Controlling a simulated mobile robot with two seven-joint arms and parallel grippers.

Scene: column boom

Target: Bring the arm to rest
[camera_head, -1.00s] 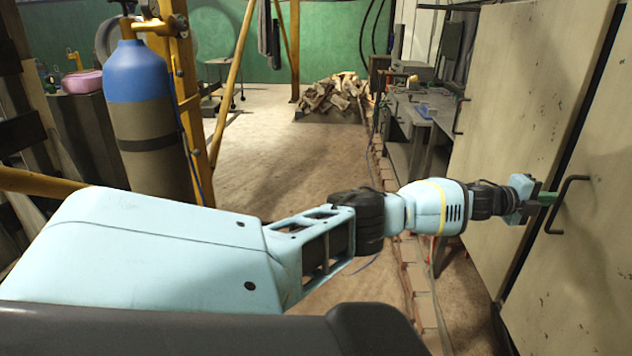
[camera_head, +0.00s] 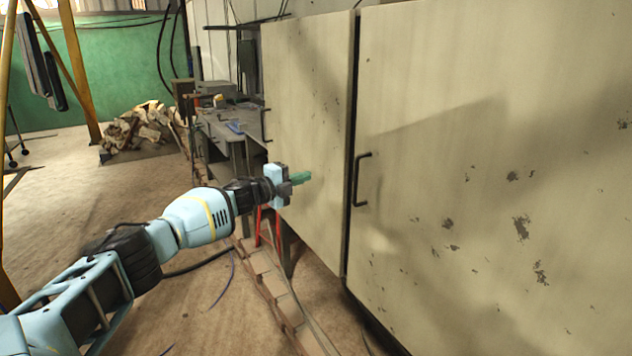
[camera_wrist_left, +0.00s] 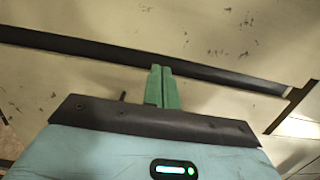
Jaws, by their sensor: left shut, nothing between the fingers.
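My left arm (camera_head: 190,219) reaches in from the lower left in the head view. My left gripper (camera_head: 303,178) is shut, its green fingers together with nothing between them. The fingers point right, in front of the left door of a beige cabinet (camera_head: 455,215). A black handle (camera_head: 360,180) on the right door is a short way right of the fingertips, apart from them in the head view. In the left wrist view the closed green fingers (camera_wrist_left: 162,87) stand before the cabinet face and its dark door gap. Whether the fingers touch the door I cannot tell. My right gripper is not in view.
A grey workbench (camera_head: 225,125) stands beyond the cabinet. A row of bricks (camera_head: 272,285) runs along the floor below the arm. A woodpile (camera_head: 140,127) lies at the back left. Bare floor (camera_head: 110,190) is open left of the arm.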

